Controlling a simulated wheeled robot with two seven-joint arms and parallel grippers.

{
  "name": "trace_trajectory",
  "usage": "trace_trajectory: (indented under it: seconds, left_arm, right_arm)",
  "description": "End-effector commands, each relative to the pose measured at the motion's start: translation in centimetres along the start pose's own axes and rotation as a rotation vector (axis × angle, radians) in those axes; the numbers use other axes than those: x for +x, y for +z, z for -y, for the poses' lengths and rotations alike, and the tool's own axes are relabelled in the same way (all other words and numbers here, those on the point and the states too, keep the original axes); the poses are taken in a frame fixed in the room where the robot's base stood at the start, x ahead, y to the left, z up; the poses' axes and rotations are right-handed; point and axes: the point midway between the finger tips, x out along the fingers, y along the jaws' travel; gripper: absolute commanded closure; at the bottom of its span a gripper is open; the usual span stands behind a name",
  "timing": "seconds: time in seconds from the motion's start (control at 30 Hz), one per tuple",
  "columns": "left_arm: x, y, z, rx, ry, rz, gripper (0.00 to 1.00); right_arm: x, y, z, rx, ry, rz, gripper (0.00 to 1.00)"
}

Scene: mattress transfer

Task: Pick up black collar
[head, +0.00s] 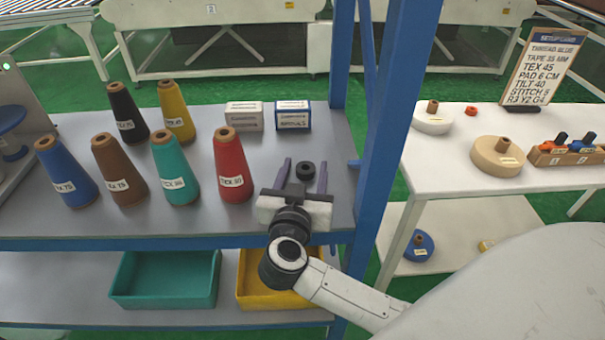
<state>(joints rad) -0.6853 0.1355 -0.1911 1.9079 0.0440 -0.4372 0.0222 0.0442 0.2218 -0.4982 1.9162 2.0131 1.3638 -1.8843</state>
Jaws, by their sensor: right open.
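The black collar (305,171) is a small dark ring with a hole in its middle. It lies on the grey upper shelf (255,222), to the right of the red cone. My right gripper (304,170) is open in the head view, with its two purple fingers pointing away from me. The collar shows between the fingertips, and the fingers look apart from it on both sides. I cannot tell how high the fingers are above the shelf. My left gripper does not show.
Several thread cones, the red one (232,168) nearest, stand left of the gripper. Two small boxes (292,116) stand behind the collar. A blue post (385,130) rises close on the right. Teal (165,280) and yellow (250,297) trays sit below. A white table (450,165) stands right.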

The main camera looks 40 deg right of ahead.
Motion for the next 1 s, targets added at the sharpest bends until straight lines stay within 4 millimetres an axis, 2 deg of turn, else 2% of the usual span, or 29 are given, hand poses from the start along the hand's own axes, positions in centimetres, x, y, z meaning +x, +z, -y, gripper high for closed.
trace_trajectory:
  seconds: [0.1,0.33,0.6,0.87,1.0]
  left_arm:
    - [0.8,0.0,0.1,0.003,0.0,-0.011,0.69]
    - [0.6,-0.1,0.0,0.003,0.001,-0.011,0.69]
    - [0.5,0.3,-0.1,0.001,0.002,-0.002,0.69]
    - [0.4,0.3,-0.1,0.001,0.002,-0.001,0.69]
    - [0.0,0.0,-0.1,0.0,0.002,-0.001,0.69]
  right_arm:
    - [0.7,0.2,-0.2,0.0,-0.002,0.0,0.5]
    - [0.7,0.0,-0.2,0.0,-0.003,0.0,0.5]
    - [0.7,0.1,-0.2,-0.001,-0.002,0.001,0.92]
    - [0.7,-0.2,-0.2,0.001,-0.003,0.0,0.92]
    - [0.4,-2.1,-0.2,0.005,-0.003,-0.001,0.92]
